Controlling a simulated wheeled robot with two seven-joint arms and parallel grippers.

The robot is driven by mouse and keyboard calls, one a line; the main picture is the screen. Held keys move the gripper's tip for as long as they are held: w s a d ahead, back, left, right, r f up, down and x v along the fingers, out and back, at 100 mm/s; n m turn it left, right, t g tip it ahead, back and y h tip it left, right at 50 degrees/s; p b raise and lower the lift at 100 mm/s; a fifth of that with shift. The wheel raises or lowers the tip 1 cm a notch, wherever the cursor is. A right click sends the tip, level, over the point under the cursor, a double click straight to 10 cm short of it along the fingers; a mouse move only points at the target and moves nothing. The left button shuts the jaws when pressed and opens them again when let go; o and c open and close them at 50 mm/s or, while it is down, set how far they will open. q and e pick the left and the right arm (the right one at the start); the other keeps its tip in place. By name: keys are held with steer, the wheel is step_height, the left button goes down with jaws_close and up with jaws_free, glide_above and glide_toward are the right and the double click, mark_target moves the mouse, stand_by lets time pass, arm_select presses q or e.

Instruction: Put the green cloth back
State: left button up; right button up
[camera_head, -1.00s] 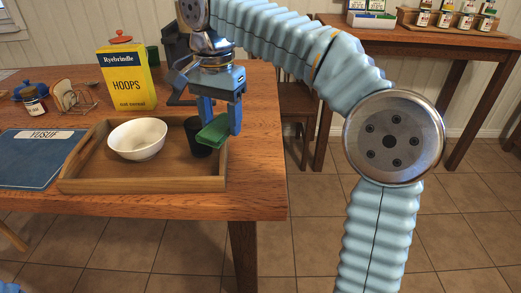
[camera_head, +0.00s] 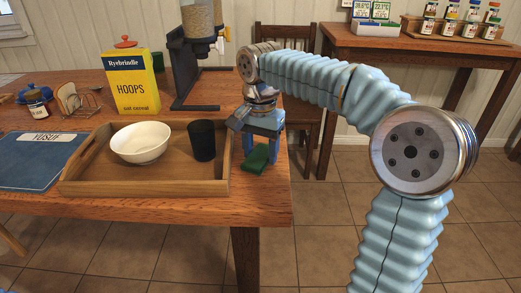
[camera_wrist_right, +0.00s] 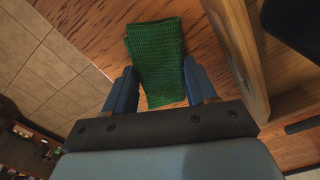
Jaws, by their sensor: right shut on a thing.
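The green cloth (camera_head: 256,160) is a folded, knitted-looking piece low at the table's right edge, just right of the tray. My right gripper (camera_head: 263,157) points down and is shut on the cloth. In the right wrist view the cloth (camera_wrist_right: 157,62) sits between the two blue fingers (camera_wrist_right: 164,92), with the wooden tabletop close beyond it. I cannot tell whether the cloth touches the table. My left gripper is not in view.
The wooden tray (camera_head: 145,188) holds a white bowl (camera_head: 140,143) and a black cup (camera_head: 202,141). Behind stand a yellow cereal box (camera_head: 132,82) and a dispenser (camera_head: 195,60). The table's right edge (camera_head: 290,190) is close to the gripper.

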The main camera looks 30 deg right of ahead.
mark_target(261, 151)
steer(key=shift+f, duration=0.15)
steer(key=o, duration=1)
step_height(261, 151, up, 12)
steer(key=p, duration=0.2)
steer(key=shift+r+p, duration=0.2)
steer(key=shift+p, duration=0.15)
